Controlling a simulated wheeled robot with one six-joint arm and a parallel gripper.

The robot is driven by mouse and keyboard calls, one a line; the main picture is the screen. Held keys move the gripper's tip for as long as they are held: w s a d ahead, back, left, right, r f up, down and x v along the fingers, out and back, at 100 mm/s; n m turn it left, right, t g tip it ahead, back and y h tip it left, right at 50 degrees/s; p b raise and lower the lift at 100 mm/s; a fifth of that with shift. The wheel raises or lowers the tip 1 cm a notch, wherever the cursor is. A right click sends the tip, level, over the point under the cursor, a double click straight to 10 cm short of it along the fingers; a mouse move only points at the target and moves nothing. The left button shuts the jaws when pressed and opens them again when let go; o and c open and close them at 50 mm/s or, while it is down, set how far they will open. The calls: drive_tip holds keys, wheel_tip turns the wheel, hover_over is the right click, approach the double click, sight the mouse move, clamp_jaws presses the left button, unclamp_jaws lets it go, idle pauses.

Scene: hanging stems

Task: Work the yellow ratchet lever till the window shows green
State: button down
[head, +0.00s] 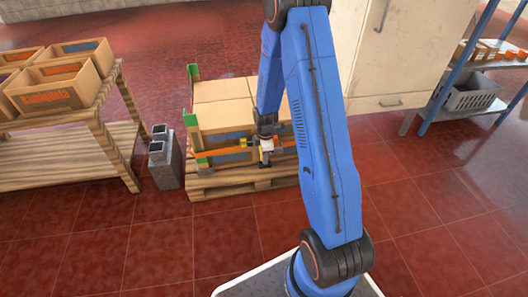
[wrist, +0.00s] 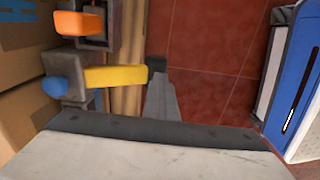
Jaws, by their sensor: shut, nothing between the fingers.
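The yellow lever (wrist: 115,75) sticks out to the right from a grey ratchet body (wrist: 57,66) in the wrist view. A blue knob (wrist: 55,87) sits on that body. An orange piece (wrist: 78,22) shows in a dark frame above it. My gripper (wrist: 157,66) is shut and empty, its dark tips at the lever's free end; I cannot tell whether they touch it. In the head view my gripper (head: 265,155) is at the front of the strapped boxes and hides most of the ratchet. I cannot make out the window or its colour.
Cardboard boxes (head: 222,88) stand on a wooden pallet (head: 235,184), with an orange strap (head: 224,150) across their front and green corner guards (head: 195,141). Grey blocks (head: 166,160) and a wooden rack (head: 102,160) stand left. Red tiled floor in front is clear.

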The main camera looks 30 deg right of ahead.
drive_tip(key=shift+r, duration=0.1)
drive_tip(key=shift+s+a+r, duration=0.1)
drive_tip(key=shift+s+r, duration=0.15)
drive_tip(key=shift+r, duration=0.45)
drive_tip(key=shift+s+r, duration=0.2)
drive_tip(key=shift+r, duration=0.5)
drive_tip(key=shift+r, duration=0.65)
drive_tip(key=shift+f, duration=0.15)
drive_tip(key=shift+w+f, duration=0.15)
drive_tip(key=shift+f, duration=0.55)
drive_tip(key=shift+w+f, duration=0.1)
drive_tip(key=shift+f, duration=0.7)
